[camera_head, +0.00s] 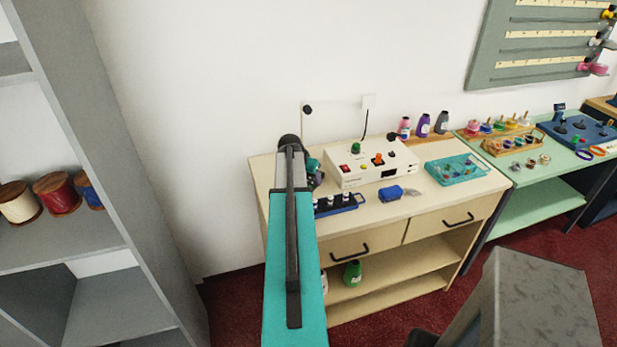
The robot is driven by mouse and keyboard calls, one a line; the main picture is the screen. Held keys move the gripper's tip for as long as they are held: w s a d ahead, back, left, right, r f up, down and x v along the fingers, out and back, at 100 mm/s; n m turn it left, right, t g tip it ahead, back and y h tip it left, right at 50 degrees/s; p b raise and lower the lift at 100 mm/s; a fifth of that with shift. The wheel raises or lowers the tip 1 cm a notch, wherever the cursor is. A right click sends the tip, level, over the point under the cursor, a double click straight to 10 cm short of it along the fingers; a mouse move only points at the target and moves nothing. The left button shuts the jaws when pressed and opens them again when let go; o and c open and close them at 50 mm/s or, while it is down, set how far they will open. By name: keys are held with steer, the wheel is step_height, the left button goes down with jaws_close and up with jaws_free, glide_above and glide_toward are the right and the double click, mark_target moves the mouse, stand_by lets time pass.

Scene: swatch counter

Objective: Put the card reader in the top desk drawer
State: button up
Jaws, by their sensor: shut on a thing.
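My arm reaches over the left end of the cream desk (410,205), and its wrist is partly visible by the back wall. My gripper's fingers are hidden behind the arm, so I cannot see them or anything between them. I cannot make out a card reader. The desk has a left drawer (338,248) and a right drawer (450,219) side by side under its top. Both have black handles and look shut. My arm partly covers the left drawer's side of the desk.
On the desk stand a white box with knobs (372,172), a blue rack (340,208), a small blue object (391,193), a teal tray (456,170) and several bottles. A grey shelf (130,170) rises at left. Bare desktop shows along the front right.

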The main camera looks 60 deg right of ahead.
steer(key=shift+f, duration=0.15)
steer(key=o, duration=1.4)
steer(key=shift+r, duration=0.2)
steer(key=shift+b+v, duration=1.6)
steer(key=shift+v, duration=4.35)
steer(key=shift+c, duration=0.5)
